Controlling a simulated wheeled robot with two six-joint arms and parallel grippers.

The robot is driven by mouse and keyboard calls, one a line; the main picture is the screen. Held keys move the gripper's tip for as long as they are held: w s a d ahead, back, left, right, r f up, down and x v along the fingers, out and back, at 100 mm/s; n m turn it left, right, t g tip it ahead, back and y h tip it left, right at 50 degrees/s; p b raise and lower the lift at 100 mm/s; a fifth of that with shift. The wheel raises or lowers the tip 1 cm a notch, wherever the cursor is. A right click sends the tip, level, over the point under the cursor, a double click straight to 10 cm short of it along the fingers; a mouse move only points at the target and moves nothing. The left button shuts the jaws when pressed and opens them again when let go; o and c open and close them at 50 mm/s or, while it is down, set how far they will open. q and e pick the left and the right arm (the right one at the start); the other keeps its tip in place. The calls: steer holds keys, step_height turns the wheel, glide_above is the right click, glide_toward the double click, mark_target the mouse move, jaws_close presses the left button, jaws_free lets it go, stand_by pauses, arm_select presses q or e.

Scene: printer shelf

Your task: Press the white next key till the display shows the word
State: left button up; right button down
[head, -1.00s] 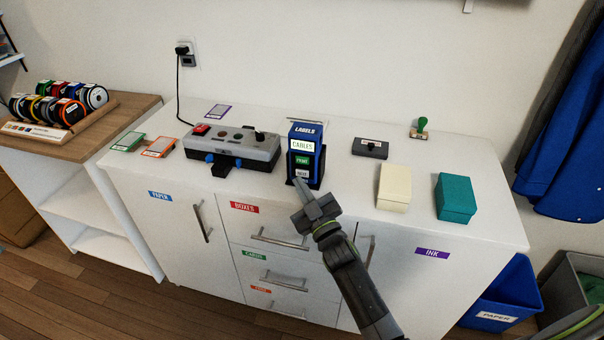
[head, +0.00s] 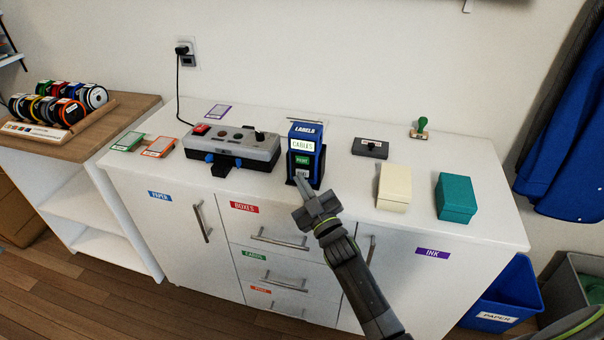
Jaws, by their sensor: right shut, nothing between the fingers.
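The blue label printer (head: 306,130) stands near the front edge of the white cabinet top. Its lit display (head: 302,145) reads "CABLES". Below the display is a green key (head: 302,161), and below that the white next key (head: 303,173), partly hidden by my fingertips. My right gripper (head: 299,180) is shut and empty, its tips at the lower front of the printer by the white key. I cannot tell whether the tips touch the key. My left gripper is not in view.
A grey device with knobs (head: 232,145) stands left of the printer. To the right are a dark stamp pad (head: 370,148), a cream box (head: 393,188), a teal box (head: 455,197) and a green-handled stamp (head: 420,128). Label cards (head: 160,147) lie at the left.

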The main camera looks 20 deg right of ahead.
steer(key=shift+w+d+r, duration=0.1)
steer(key=shift+w+d, duration=0.15)
steer(key=shift+w, duration=0.05)
stand_by(1.0)
steer(key=shift+s+f, duration=0.2)
steer(key=shift+f, duration=0.15)
steer(key=shift+s+a+f, duration=0.25)
steer(key=shift+s, duration=0.1)
steer(key=shift+s, duration=0.1)
steer(key=shift+s+a+r+p, duration=0.1)
steer(key=shift+s+a+p, duration=0.4)
steer(key=shift+p, duration=0.15)
steer(key=shift+s+a+r+p, duration=0.15)
steer(key=shift+s+a+p, duration=0.6)
steer(key=shift+s, duration=0.3)
steer(key=shift+s+a, duration=0.2)
steer(key=shift+s, duration=0.15)
